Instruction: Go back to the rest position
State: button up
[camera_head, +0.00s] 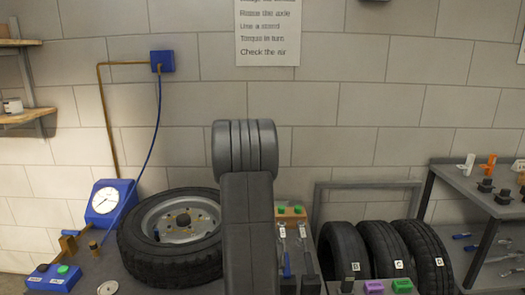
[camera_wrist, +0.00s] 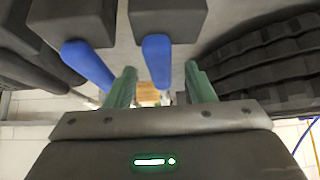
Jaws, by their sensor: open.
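My gripper (camera_wrist: 162,80) shows in the wrist view with its two green fingers apart and nothing held between them. In the head view my grey arm stands upright in the middle and hides the gripper. In the wrist view two blue handles (camera_wrist: 88,65) with dark blocks lie beyond the fingertips. The second blue handle (camera_wrist: 157,62) appears between the fingers in the picture; I cannot tell how far it is from them. A tan piece (camera_wrist: 148,95) shows small between the fingers. In the head view a blue-handled tool (camera_head: 287,265) stands just right of my arm.
A wheel with a tyre (camera_head: 160,262) lies left of my arm, beside a blue gauge (camera_head: 108,203). A tan block with green buttons (camera_head: 291,214) is close on the right. Several upright tyres (camera_head: 387,250) and a dark shelf (camera_head: 480,196) stand further right. The space above the bench looks clear.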

jog(key=x, duration=0.3)
jog(key=shift+w+f, duration=0.1)
jog(key=shift+w, duration=0.35)
jog(key=shift+r+p, duration=0.85)
jog(key=shift+p, duration=0.05)
jog(key=shift+s, duration=0.1)
